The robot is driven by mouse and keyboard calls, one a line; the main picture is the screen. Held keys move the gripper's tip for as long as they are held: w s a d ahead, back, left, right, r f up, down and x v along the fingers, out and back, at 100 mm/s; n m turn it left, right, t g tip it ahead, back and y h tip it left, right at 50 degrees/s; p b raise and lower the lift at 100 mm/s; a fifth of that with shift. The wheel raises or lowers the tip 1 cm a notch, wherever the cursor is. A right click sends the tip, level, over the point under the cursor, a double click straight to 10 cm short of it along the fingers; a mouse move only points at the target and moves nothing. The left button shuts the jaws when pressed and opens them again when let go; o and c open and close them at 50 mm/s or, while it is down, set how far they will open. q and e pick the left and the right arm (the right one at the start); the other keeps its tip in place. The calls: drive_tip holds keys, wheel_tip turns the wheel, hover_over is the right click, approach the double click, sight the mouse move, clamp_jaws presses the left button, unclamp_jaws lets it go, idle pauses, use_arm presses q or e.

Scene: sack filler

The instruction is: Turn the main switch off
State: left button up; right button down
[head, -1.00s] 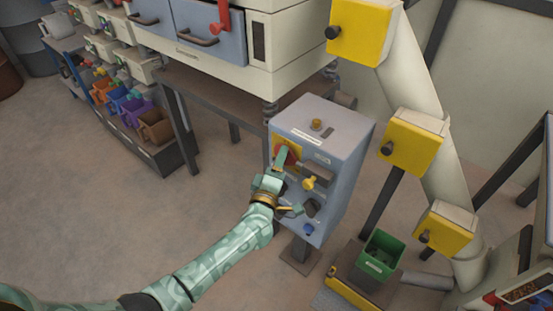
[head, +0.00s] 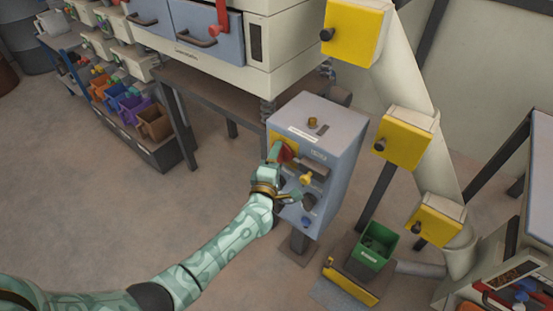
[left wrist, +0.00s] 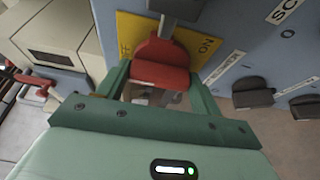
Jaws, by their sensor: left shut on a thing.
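The main switch is a red handle (head: 286,153) on a yellow plate at the upper left of the front of a blue-grey control box (head: 335,165). My left gripper (head: 277,153) is at this handle, its arm coming in from the lower left. In the left wrist view the red handle (left wrist: 160,62) sits between the two green fingers, and the gripper is shut on it. The yellow plate (left wrist: 130,32) behind it bears lettering that appears upside down. The fingers hide part of the switch in the head view. My right gripper is not in view.
Yellow boxes (head: 403,140) line a slanted pipe. The floor left of the box is clear.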

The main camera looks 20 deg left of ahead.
use_arm(q)
drive_tip(key=shift+f, duration=0.1)
drive_tip(key=o, duration=1)
drive_tip(key=s+p, duration=0.1)
drive_tip(key=s, duration=0.4)
drive_tip(key=s+p, duration=0.1)
drive_tip(key=s, duration=0.5)
drive_tip(key=s+p, duration=0.2)
drive_tip(key=s, duration=0.3)
drive_tip(key=shift+s+d, duration=0.2)
drive_tip(key=shift+d, duration=0.15)
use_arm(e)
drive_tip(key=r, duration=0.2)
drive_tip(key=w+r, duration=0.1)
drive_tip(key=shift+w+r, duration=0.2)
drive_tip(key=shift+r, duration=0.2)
